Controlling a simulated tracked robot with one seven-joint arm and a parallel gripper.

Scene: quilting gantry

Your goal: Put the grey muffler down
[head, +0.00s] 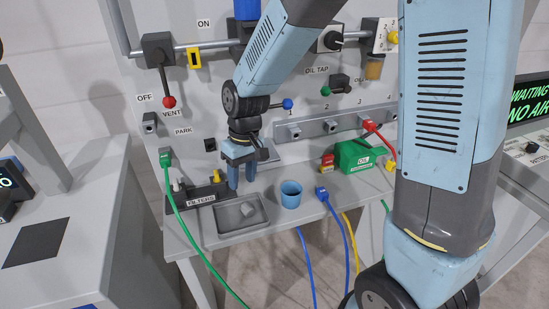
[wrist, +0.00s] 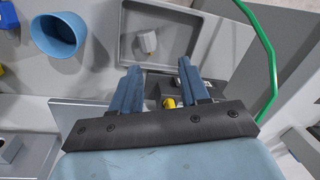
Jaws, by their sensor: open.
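The grey muffler (head: 248,210) is a small pale grey piece lying in the shallow grey tray (head: 222,231) on the bench. In the wrist view the muffler (wrist: 148,41) lies on the floor of the tray (wrist: 196,40), apart from my fingers. My gripper (head: 241,184) points down just behind the tray, near the filters rack. In the wrist view my gripper (wrist: 158,72) has its two blue fingers apart with nothing held between them. A yellow-topped piece (wrist: 169,103) shows beyond the gap between the fingers.
The black filters rack (head: 205,194) stands left of my gripper. A blue cup (head: 291,194) stands right of the tray. A green oil box (head: 354,155) is farther right. A green hose (head: 185,222) hangs left of the tray, and a blue plug (head: 322,193) lies beside the cup.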

